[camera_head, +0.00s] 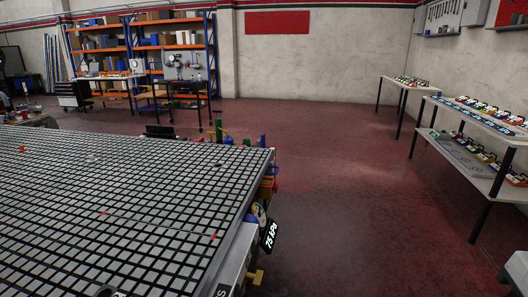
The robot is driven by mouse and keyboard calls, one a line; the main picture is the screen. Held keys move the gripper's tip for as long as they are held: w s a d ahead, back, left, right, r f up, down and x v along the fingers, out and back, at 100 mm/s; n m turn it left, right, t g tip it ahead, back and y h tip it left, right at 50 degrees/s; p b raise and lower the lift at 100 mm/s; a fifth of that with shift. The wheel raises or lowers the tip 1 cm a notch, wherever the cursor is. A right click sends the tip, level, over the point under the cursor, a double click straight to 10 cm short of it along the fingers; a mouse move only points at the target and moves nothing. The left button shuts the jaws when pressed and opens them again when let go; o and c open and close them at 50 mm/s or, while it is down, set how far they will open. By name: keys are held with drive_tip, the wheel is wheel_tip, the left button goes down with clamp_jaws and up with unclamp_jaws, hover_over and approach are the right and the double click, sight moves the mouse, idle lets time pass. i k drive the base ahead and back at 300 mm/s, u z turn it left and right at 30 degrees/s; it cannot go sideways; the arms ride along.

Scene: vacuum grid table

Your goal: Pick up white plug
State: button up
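A small pale, whitish piece (92,158) sits on the vacuum grid table (245,205) in its far left part. It looks like the white plug, but it is too small to be sure. My gripper is not in view, so its place relative to the piece does not show.
Small red pieces lie on the grid at far left (22,149), mid-table (101,212) and near the right edge (212,237). A dark round item (107,290) is cut off at the bottom. A pressure display (270,235) hangs at the table's right side. Red floor (345,200) is clear to the right.

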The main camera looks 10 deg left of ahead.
sight(91, 160)
drive_tip(key=i, duration=7.25)
drive_tip(key=u, duration=2.65)
drive_tip(key=i, duration=3.3)
